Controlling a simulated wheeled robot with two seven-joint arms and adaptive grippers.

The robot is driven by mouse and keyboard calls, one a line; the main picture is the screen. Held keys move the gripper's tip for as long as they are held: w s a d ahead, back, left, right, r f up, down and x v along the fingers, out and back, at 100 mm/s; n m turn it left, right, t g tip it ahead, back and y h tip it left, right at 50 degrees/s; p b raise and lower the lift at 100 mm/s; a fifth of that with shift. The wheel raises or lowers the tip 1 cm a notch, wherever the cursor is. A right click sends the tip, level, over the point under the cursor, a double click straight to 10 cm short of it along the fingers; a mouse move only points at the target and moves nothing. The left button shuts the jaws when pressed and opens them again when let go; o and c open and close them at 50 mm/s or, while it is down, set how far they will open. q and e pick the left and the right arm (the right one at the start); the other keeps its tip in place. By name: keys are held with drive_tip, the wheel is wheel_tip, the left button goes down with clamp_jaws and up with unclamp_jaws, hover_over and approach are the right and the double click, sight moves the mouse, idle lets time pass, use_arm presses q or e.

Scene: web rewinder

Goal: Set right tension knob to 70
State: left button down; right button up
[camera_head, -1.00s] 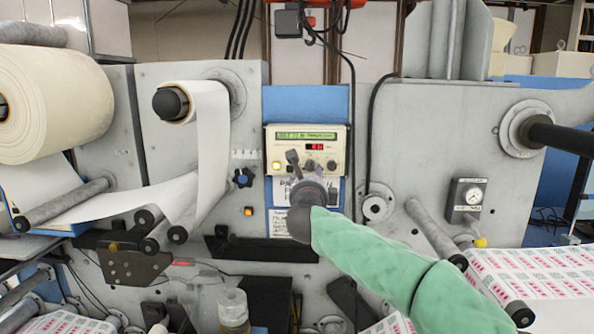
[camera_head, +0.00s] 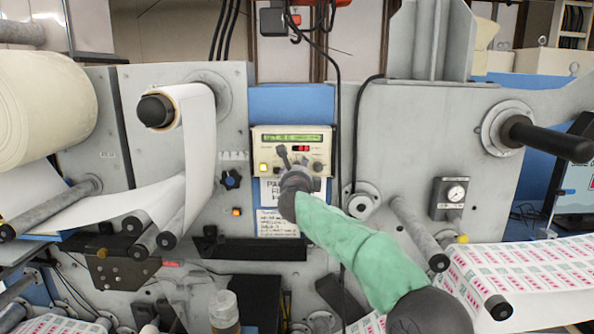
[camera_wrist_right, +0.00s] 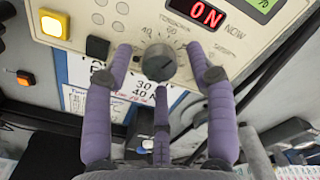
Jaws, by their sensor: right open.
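A grey round tension knob (camera_wrist_right: 158,62) sits on a cream control panel (camera_head: 258,140) with a hand-marked scale around it. In the wrist view, the knob lies between the tips of my right gripper (camera_wrist_right: 159,52), with its purple fingers spread wide to either side. A middle finger shows below the knob; whether any finger touches it I cannot tell. In the head view, my right gripper (camera_head: 293,158) is in front of the panel and hides part of it. The exact pointer setting is not clear. My left gripper is not in view.
A red display (camera_wrist_right: 207,14) reads "ON" above the knob. A lit yellow button (camera_wrist_right: 54,22) and a black square (camera_wrist_right: 97,47) sit to its left. A paper label (camera_head: 276,222) hangs below the panel. A hanging black cable (camera_head: 337,110) runs down just right of the panel.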

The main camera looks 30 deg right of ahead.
clamp_jaws()
drive_tip(key=shift+m, duration=0.3)
unclamp_jaws()
drive_tip(key=v, duration=1.2)
drive_tip(key=shift+f, duration=0.1)
idle(0.4)
